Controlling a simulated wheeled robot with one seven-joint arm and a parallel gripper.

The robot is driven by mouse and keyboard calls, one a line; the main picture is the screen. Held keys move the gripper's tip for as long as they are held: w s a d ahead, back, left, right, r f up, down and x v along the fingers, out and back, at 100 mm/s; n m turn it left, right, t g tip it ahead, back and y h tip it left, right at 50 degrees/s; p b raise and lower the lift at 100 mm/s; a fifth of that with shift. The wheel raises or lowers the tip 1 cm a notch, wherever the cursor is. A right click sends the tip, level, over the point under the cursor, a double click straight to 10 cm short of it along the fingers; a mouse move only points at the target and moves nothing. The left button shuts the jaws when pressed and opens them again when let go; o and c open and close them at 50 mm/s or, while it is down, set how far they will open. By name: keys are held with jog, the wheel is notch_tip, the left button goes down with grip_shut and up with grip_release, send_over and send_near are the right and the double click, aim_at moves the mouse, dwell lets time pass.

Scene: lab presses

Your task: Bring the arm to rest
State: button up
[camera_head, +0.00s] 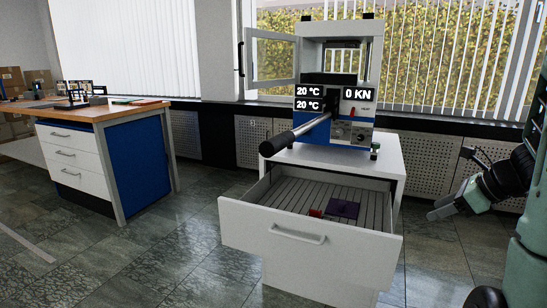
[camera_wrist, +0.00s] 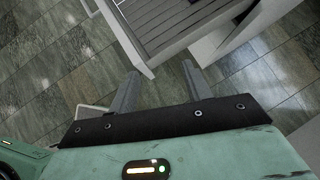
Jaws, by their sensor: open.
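My gripper (camera_wrist: 160,68) is open, with its two grey fingers apart and nothing between them in the wrist view. In the head view my gripper (camera_head: 440,210) is at the right, tilted downward, to the right of the open drawer and clear of it. The drawer (camera_head: 300,246) of the white cabinet is pulled out. In the wrist view the drawer's slatted floor (camera_wrist: 165,18) and a white wall show beyond the fingertips. A dark purple block (camera_head: 342,209) and a small red item (camera_head: 316,213) lie in the drawer.
A press (camera_head: 336,90) with a long black handle (camera_head: 295,135) and an open glass door (camera_head: 272,57) stands on the white cabinet (camera_head: 385,160). Its displays read 20 °C, 20 °C and 0 KN. A workbench (camera_head: 90,110) stands at left. Tiled floor is clear between them.

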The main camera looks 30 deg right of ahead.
jog(key=w+a+f+n+g+y+b, duration=0.25)
jog(key=a+n, duration=0.55)
jog(key=a, duration=0.5)
jog(key=w+a+f+n+g+y+b, duration=0.1)
jog(key=w+a+f+n+g+b, duration=0.2)
jog(key=a+n, duration=0.75)
jog(key=s+a+f+n+g+h+b, duration=0.1)
jog(key=s+a+f+n+h+b, duration=0.15)
jog(key=s+a+n, duration=0.7)
jog(key=s+a+f+n+g+h+b, duration=0.1)
jog(key=s+a+f+n+g+h, duration=0.3)
jog(key=a+n, duration=0.95)
notch_tip(320, 180, up, 29)
jog(key=a+m+t+y+p, duration=0.1)
jog(key=t+p, duration=0.1)
jog(key=p, duration=2.5)
jog(key=shift+s+r+m+p, duration=0.2)
jog(key=shift+s+m+p, duration=0.15)
jog(key=shift+s, duration=0.1)
